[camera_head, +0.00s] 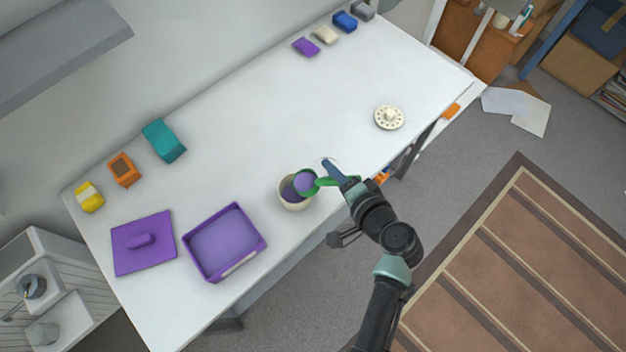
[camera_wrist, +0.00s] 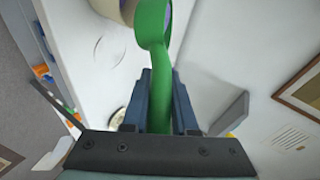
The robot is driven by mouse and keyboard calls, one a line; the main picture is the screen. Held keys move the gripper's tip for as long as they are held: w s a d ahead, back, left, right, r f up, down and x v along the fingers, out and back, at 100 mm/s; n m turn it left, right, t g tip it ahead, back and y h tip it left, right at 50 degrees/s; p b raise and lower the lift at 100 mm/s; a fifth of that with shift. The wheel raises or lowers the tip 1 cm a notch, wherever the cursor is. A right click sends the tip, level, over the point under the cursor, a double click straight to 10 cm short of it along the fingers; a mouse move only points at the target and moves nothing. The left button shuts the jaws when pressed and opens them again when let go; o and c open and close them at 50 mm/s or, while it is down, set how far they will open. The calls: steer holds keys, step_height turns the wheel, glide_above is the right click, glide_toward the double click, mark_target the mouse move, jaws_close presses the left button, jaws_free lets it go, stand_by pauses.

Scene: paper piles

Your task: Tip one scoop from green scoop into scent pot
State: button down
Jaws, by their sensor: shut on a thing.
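My gripper (camera_head: 338,175) is shut on the handle of the green scoop (camera_head: 323,182). In the wrist view the green scoop (camera_wrist: 157,50) runs up from between my blue fingers (camera_wrist: 160,100), and its bowl is partly cut off at the top edge. In the head view the bowl is over the scent pot (camera_head: 293,204), a cream round pot near the table's front edge. Purple stuff shows in the scoop's bowl, and purple also shows inside the pot. The pot's rim is partly hidden by the scoop. Part of the pot shows at the top of the wrist view (camera_wrist: 112,8).
An open purple box (camera_head: 263,243) and a purple lid (camera_head: 118,257) lie left of the pot. Yellow, orange and teal blocks (camera_head: 164,141) stand along the back left. Several small blocks (camera_head: 326,35) line the far end. A cream dial (camera_head: 389,117) lies at right. The table's middle (camera_head: 240,120) is clear.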

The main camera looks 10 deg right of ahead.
steer(key=shift+w+a+r+h+p, duration=0.15)
steer(key=shift+r+h+p, duration=0.3)
steer(key=shift+p, duration=0.95)
steer(key=shift+w+a+r+n+g+h+p, duration=0.15)
steer(key=shift+a+r+n+g+h+p, duration=0.5)
steer(key=shift+p, duration=1.95)
stand_by(0.7)
steer(key=shift+w+a+r+n+g+h+p, duration=0.15)
steer(key=shift+a+r+n+g+h+p, duration=0.3)
steer(key=shift+p, duration=1.05)
steer(key=shift+w+a+n+g+h+p, duration=0.15)
steer(key=shift+h+p, duration=0.5)
steer(key=shift+p, duration=0.8)
stand_by(0.3)
